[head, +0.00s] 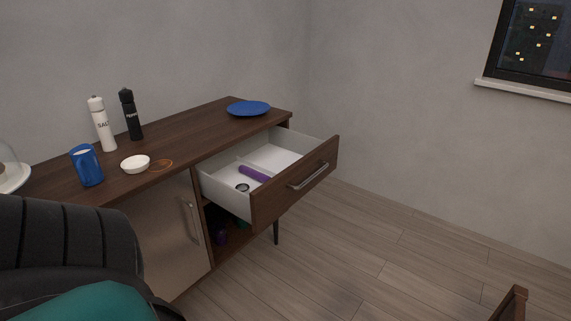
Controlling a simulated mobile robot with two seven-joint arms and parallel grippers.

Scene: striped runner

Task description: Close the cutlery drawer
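The cutlery drawer (297,184) is pulled out from the right part of a dark brown sideboard (205,140). It has a brown wooden front with a metal bar handle (308,177) and white inner walls. Inside the drawer lie a purple rod-like object (254,174) and a small round item (242,187). Neither of my grippers shows in the head view.
On the sideboard stand a blue mug (87,165), a white bowl (135,164), a salt mill (101,124), a pepper mill (131,114) and a blue plate (248,108). A dark chair (68,240) with a teal cushion (90,303) is at lower left. The floor (390,250) before the drawer is clear.

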